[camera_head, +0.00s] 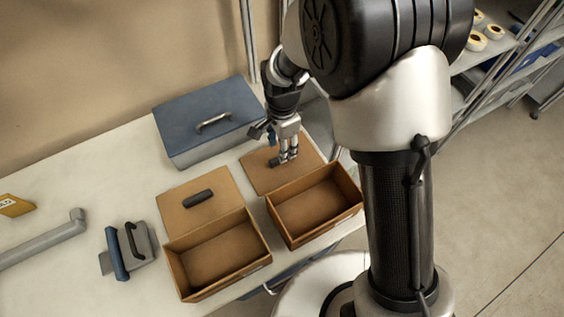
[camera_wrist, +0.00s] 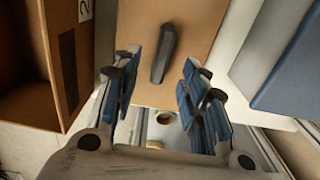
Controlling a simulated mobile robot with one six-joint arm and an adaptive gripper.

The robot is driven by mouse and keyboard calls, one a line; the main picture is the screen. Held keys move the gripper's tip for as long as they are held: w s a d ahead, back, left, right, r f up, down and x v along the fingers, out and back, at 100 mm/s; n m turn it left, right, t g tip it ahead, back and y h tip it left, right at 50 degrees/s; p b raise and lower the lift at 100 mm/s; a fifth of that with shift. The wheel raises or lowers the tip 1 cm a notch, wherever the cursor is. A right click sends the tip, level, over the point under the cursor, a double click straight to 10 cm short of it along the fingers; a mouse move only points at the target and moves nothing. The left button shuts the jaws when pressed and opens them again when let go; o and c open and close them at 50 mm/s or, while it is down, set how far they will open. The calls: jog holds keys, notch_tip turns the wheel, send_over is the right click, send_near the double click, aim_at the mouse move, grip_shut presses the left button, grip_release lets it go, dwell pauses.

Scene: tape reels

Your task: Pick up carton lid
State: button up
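The right carton lid (camera_head: 257,178) is a flat brown board with a dark bar handle (camera_head: 275,162), lying on the table behind the right open carton (camera_head: 315,205). A similar left lid (camera_head: 178,206) with a dark handle (camera_head: 198,198) lies behind the left open carton (camera_head: 218,255). My gripper (camera_head: 286,161) points down over the right lid, close to its handle. In the wrist view my gripper (camera_wrist: 160,85) has its blue-padded fingers apart on both sides of the lid's handle (camera_wrist: 164,52). The fingers look empty; whether they touch the lid (camera_wrist: 190,18) cannot be told.
A blue-lidded box (camera_head: 208,120) with a metal handle stands behind the lids. A tape dispenser-like tool (camera_head: 128,250), a grey bar (camera_head: 40,246) and a yellow item (camera_head: 14,206) are on the left. A shelf with tape reels (camera_head: 486,36) stands at the right.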

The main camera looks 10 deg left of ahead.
aim_at(263, 167)
jog(key=f+b, duration=0.2)
jog(key=f, duration=0.3)
jog(key=shift+w+f, duration=0.2)
jog(key=shift+r, duration=0.1)
grip_shut()
